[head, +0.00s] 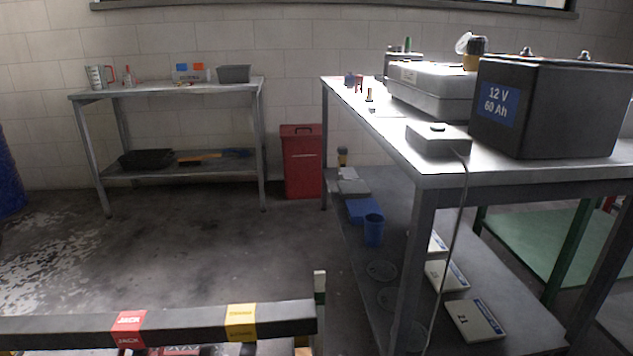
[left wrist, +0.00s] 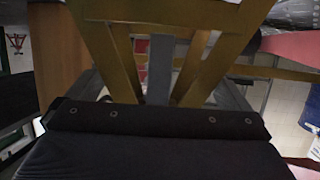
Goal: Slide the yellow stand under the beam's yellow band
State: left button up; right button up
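The dark beam (head: 60,328) runs across the bottom left of the head view. It carries a red band marked JACK (head: 129,328) and, to its right, a yellow band (head: 241,322). The yellow stand (left wrist: 208,55) fills the upper middle of the left wrist view, with slanted legs and a crossbar close to the camera. I cannot make it out clearly in the head view. The dark body of my left gripper (left wrist: 160,150) spans the bottom of the wrist view, just below the stand. Its fingertips and any contact are not clear. My right gripper is not in view.
A red object (head: 180,351) shows partly under the beam near the red band. A metal workbench (head: 445,182) with a battery (head: 550,105) stands at right. A second bench (head: 170,90) and a red bin (head: 301,165) stand at the back. The middle floor (head: 210,245) is clear.

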pick_arm(q)
jog(key=c, duration=1)
jog(key=shift+w+a, duration=0.25)
jog(key=shift+w, duration=0.9)
jog(key=shift+w+a, duration=0.25)
jog(key=shift+w, duration=0.9)
